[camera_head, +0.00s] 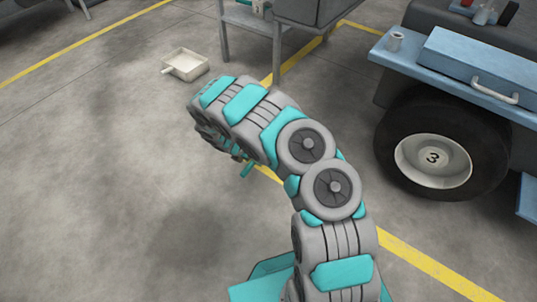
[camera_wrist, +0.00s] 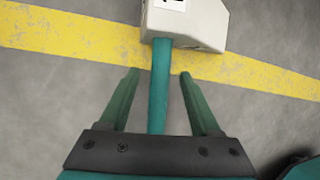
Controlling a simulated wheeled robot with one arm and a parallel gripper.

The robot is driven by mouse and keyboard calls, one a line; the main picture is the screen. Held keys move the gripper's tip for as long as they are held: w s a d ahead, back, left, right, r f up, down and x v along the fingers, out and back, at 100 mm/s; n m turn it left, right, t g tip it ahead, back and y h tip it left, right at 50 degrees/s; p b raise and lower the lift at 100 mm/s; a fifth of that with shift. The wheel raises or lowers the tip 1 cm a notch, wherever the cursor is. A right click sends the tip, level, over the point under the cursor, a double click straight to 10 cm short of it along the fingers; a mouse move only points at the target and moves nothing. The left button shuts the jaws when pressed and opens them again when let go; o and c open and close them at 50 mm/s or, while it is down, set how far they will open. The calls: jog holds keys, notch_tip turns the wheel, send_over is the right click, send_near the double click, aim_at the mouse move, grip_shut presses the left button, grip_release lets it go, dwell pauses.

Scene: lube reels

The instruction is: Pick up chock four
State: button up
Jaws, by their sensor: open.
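A cream-coloured block, apparently a chock (camera_wrist: 200,22), lies on the floor at the top of the wrist view, over a yellow line. A white label on it is cut off by the frame edge, so I cannot read its number. A teal rod-like handle (camera_wrist: 160,90) runs from the block down between my fingers. My gripper (camera_wrist: 159,74) is open, with one finger on each side of the handle and a visible gap on both sides. In the head view only a small teal part of my gripper (camera_head: 247,168) shows below my arm; the chock is hidden there.
A cream tray (camera_head: 186,66) lies on the floor behind my arm. A grey metal stand (camera_head: 250,20) is at the top. Floor at the left is clear.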

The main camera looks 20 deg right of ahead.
jog(key=shift+x, duration=1)
jog(key=shift+f, duration=0.3)
grip_shut()
dwell(1.2)
